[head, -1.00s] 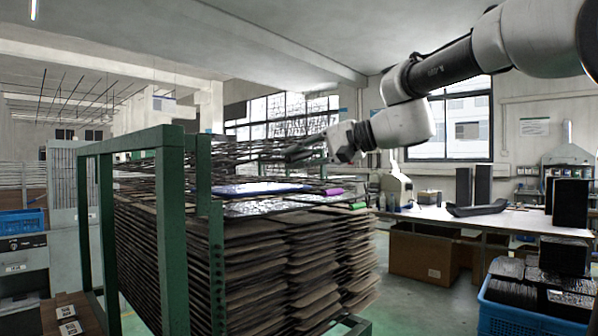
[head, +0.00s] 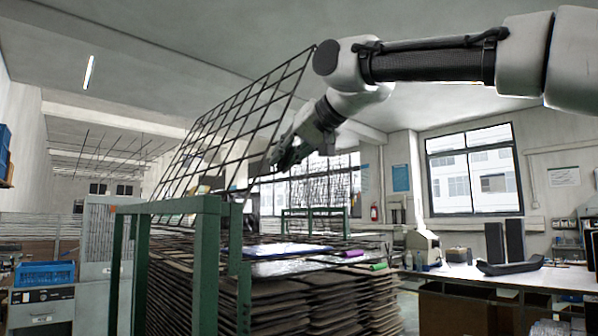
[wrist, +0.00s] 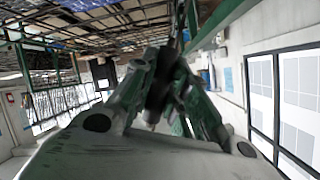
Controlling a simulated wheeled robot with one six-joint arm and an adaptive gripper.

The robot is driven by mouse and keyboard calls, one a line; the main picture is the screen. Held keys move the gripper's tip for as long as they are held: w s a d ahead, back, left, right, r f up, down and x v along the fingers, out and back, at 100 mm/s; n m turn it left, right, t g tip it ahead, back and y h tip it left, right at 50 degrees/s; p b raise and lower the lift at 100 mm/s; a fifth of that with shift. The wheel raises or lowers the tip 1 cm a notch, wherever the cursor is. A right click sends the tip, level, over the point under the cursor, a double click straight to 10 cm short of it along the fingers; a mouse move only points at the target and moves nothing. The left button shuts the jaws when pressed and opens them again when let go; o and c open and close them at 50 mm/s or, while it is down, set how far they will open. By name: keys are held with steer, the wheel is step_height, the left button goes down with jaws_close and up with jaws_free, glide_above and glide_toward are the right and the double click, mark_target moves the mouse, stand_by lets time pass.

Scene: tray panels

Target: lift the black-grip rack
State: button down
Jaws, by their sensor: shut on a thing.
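A black wire-grid rack (head: 240,115) is tilted steeply in the head view, its upper corner near my arm and its lower side just above the green frame. My gripper (head: 279,154) is shut on it at its right edge. In the wrist view, my gripper (wrist: 158,92) has its fingers closed around a dark piece, seemingly the rack's black grip. The fingers mostly hide the grip. Below, on the stack of racks, are a blue grip (head: 272,250), a purple grip (head: 354,253) and a green grip (head: 378,266).
A green metal frame (head: 207,262) stands at the left of the stack (head: 300,300). A workbench (head: 520,277) with black parts is at the right. The space above the stack is open, below the ceiling (head: 180,50).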

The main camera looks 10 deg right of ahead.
steer(key=shift+n+t+h, duration=0.5)
steer(key=shift+n+h, duration=0.1)
steer(key=shift+n, duration=0.3)
steer(key=shift+s+a+r, duration=0.2)
steer(key=shift+s+a, duration=0.25)
steer(key=shift+a, duration=0.2)
steer(key=shift+s+a+r, duration=0.25)
steer(key=shift+s+a, duration=0.25)
steer(key=shift+a, duration=0.1)
steer(key=shift+s+a+r, duration=0.2)
steer(key=shift+s+a, duration=0.25)
steer(key=shift+a, duration=0.2)
steer(key=c, duration=1.4)
jaws_free()
steer(key=v, duration=1.2)
